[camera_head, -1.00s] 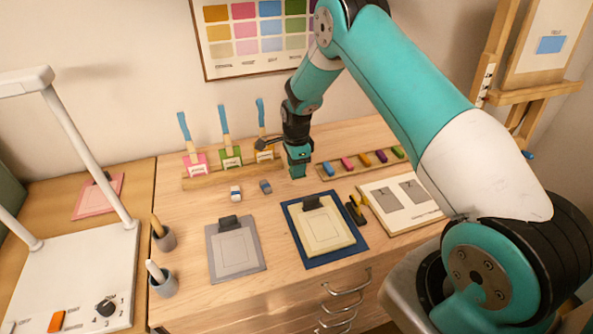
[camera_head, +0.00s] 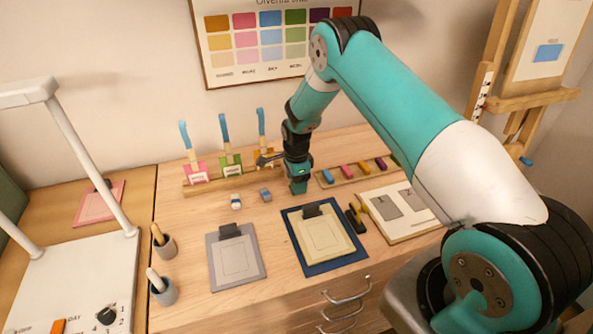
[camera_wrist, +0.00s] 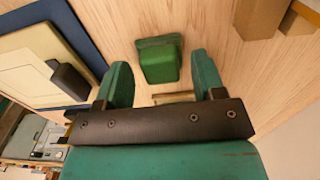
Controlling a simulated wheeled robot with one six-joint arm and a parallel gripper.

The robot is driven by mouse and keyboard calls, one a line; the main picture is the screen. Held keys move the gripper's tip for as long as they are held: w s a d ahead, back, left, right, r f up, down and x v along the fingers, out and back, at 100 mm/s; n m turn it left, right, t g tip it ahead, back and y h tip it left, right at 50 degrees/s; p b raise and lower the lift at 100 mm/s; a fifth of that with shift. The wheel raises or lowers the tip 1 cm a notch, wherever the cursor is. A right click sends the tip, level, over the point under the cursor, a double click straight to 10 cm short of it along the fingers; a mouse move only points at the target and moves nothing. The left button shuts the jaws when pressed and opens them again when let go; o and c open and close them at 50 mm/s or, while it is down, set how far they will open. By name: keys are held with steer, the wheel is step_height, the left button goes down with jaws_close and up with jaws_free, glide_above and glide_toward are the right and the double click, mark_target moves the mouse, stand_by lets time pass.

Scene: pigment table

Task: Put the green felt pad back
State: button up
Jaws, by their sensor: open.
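The green felt pad (camera_wrist: 160,60) is a small dark green block on the wooden tabletop in the wrist view. My gripper (camera_wrist: 160,78) is open, one finger on each side of the pad's near end. The fingers appear apart from it, and nothing is held. In the head view my gripper (camera_head: 298,186) points down at the tabletop, left of the rail of coloured blocks (camera_head: 348,181). The pad under it is hidden there. A green piece (camera_head: 394,159) shows at the rail's right end, partly covered by my arm.
Two small blocks (camera_head: 236,202) (camera_head: 265,195) lie left of my gripper. A brush rack (camera_head: 205,184) stands behind them. In front are a grey clipboard (camera_head: 222,276) and a cream clipboard on a navy mat (camera_head: 330,266). Cups (camera_head: 164,293) stand at the left.

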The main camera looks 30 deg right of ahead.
step_height(320, 180, up, 11)
steer(key=b, duration=0.4)
steer(key=s+a+r+n+y, duration=0.1)
steer(key=s+a+r+n, duration=0.9)
steer(key=r, duration=0.3)
steer(key=s+a+r+n+y, duration=0.1)
steer(key=s+a+r+n, duration=0.1)
steer(key=s+n, duration=0.3)
steer(key=s+a+r+n+y, duration=0.1)
steer(key=s+a+n, duration=0.3)
steer(key=s, duration=0.7)
steer(key=s+a+r+n+y, duration=0.1)
steer(key=s+a+r+n, duration=0.2)
steer(key=s+n, duration=0.5)
steer(key=shift+s+a+r, duration=0.2)
steer(key=shift+s+r, duration=0.1)
steer(key=shift+f+b, duration=0.5)
